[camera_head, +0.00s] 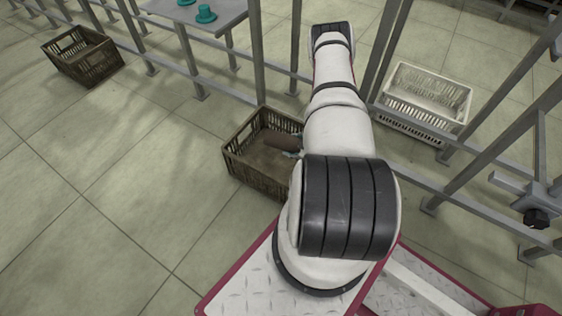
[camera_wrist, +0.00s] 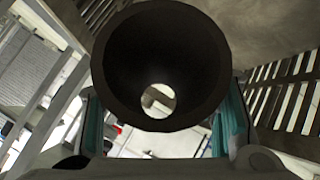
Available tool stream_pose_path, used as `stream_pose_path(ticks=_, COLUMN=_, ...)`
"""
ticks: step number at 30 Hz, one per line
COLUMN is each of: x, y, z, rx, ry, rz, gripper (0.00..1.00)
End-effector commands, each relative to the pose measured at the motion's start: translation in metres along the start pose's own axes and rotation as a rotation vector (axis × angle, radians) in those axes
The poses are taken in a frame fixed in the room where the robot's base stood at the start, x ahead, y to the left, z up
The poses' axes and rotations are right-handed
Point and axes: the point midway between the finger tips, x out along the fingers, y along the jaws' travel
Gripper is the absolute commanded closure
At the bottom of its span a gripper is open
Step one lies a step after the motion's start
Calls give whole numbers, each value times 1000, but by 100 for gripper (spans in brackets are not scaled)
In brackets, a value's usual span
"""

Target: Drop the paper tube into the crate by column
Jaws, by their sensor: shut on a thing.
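The brown paper tube (camera_head: 281,142) shows in the head view over the inside of the dark slatted crate (camera_head: 248,177) beside a grey metal column (camera_head: 257,60). My gripper (camera_head: 294,153) is shut on the tube, and my arm hides part of the gripper and the crate's right side. In the wrist view the tube (camera_wrist: 108,70) is seen end-on, its dark round opening between the teal finger pads of my gripper (camera_wrist: 160,122). Slatted crate walls (camera_wrist: 285,100) show around it. I cannot tell how far the tube is above the crate floor.
Another dark crate (camera_head: 85,58) stands on the floor at the far left. A white crate (camera_head: 425,100) stands behind rails (camera_head: 430,140) on the right. A grey table (camera_head: 195,12) with teal pieces (camera_head: 206,14) is at the back.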

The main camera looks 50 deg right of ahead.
Motion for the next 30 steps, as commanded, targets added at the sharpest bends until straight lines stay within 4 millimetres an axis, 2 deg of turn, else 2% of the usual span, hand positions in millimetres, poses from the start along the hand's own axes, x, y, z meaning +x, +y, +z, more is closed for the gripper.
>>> stream_pose_path(ticks=6, x=0, y=0, z=0, rx=0, ry=0, rz=1, gripper=74)
stream_pose_path(ticks=7, x=0, y=0, z=0, rx=0, ry=0, rz=0, gripper=43)
stream_pose_path(ticks=10, x=0, y=0, z=0, rx=0, ry=0, rz=0, gripper=22)
stream_pose_path(ticks=22, x=-4, y=0, z=1, rx=0, ry=-1, rz=-1, gripper=22)
stream_pose_path(ticks=26, x=-21, y=0, z=1, rx=1, ry=-3, rz=1, gripper=22)
stream_pose_path(ticks=30, x=-48, y=1, z=1, rx=2, ry=-3, rz=0, gripper=22)
